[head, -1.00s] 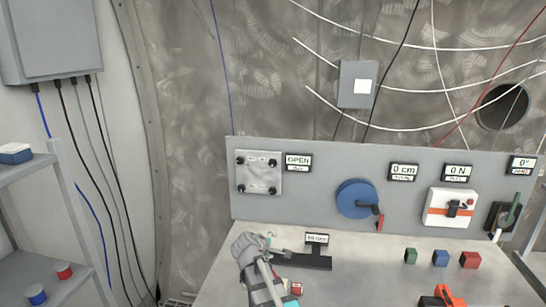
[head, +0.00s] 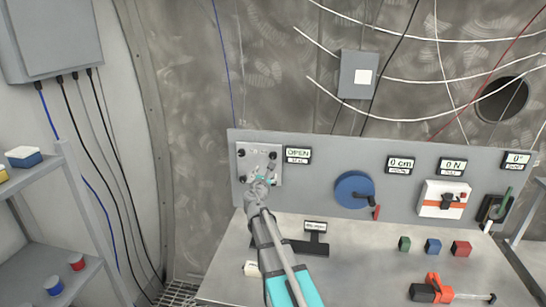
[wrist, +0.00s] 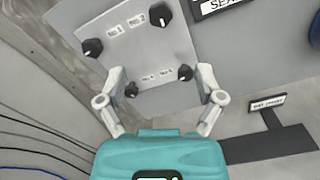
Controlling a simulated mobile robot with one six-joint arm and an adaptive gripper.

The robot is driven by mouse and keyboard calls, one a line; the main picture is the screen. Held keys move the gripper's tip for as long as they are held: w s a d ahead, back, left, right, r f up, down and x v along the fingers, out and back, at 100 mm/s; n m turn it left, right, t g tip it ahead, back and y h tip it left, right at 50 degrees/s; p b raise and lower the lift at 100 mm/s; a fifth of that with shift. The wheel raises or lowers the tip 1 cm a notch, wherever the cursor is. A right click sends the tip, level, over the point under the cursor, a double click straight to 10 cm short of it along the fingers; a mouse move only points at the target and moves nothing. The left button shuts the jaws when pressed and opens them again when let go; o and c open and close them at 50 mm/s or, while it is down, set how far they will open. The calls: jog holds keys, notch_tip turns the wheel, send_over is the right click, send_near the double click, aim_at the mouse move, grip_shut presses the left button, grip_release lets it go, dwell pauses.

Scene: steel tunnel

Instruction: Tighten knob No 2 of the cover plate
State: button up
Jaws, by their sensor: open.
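The square cover plate (head: 257,163) is on the upright grey panel at left and carries knobs at its corners. In the wrist view, knob No 2 (wrist: 160,14) is the black knob at the plate's top right, near the picture's upper edge. Knob No 1 (wrist: 92,47), knob No 3 (wrist: 131,89) and knob No 4 (wrist: 185,72) also show. My gripper (wrist: 163,80) is open and empty, its fingers either side of the lower knobs in the picture. In the head view, my gripper (head: 262,181) is in front of the plate's lower part, below knob No 2 (head: 272,155), and partly hides that area.
An OPEN display (head: 298,155) is right of the plate. A blue wheel (head: 353,188) and a white switch box (head: 443,199) are further right. A dark stand (head: 314,238), several coloured blocks and an orange tool (head: 433,288) are on the bench. Shelves stand at left.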

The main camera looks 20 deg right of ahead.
aim_at(272, 158)
jog(key=shift+w, duration=0.1)
jog(key=x, duration=1.3)
jog(key=shift+w+d, duration=0.2)
jog(key=shift+d, duration=0.05)
jog(key=shift+c, duration=0.3)
jog(key=c, duration=1.1)
